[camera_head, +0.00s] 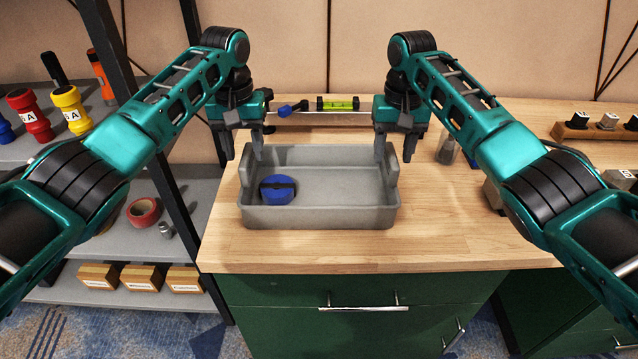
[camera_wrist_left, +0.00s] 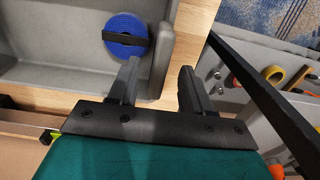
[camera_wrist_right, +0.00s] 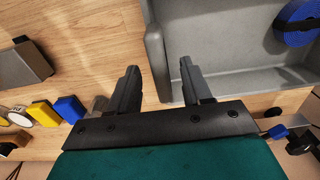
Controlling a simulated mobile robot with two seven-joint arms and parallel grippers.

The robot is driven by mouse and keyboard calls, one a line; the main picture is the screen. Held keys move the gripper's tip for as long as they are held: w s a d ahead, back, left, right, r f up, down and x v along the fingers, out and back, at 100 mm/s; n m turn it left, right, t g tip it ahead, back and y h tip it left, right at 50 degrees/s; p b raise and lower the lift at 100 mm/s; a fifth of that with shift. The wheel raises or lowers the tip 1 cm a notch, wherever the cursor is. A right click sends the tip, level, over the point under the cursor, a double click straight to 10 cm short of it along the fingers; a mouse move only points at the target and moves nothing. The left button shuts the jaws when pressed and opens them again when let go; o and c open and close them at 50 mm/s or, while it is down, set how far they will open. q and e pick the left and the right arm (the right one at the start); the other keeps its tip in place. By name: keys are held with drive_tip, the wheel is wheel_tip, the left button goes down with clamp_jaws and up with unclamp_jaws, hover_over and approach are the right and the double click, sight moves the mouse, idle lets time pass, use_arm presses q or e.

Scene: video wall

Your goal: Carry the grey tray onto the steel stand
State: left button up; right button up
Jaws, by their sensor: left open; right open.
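The grey tray (camera_head: 345,216) sits on the wooden worktop with a blue disc-shaped roll (camera_head: 277,189) inside at its left end. My left gripper (camera_head: 244,150) is open at the tray's left end wall; in the left wrist view that wall (camera_wrist_left: 161,60) shows by the fingers (camera_wrist_left: 160,85). My right gripper (camera_head: 396,152) is open at the tray's right end wall; in the right wrist view the fingers (camera_wrist_right: 160,85) stand either side of the line of the end wall (camera_wrist_right: 157,60). Neither visibly grips it. I cannot make out a steel stand.
A shelf rack with torches and a red tape roll (camera_head: 143,212) stands at left. A level (camera_head: 338,104) and a blue-handled tool (camera_head: 292,108) lie behind the tray. Blocks (camera_head: 590,125) stand at right. Worktop in front of the tray is clear.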

sight(249, 172)
use_arm(q)
wheel_tip(249, 172, down, 7)
drive_tip(key=shift+r, duration=0.15)
use_arm(e)
wheel_tip(249, 172, down, 7)
drive_tip(key=shift+r, duration=0.2)
use_arm(q)
drive_tip(key=shift+c, duration=0.2)
use_arm(e)
drive_tip(key=shift+c, duration=0.2)
use_arm(q)
clamp_jaws()
use_arm(e)
clamp_jaws()
use_arm(q)
drive_tip(key=shift+r, duration=0.1)
use_arm(e)
drive_tip(key=shift+r, duration=0.1)
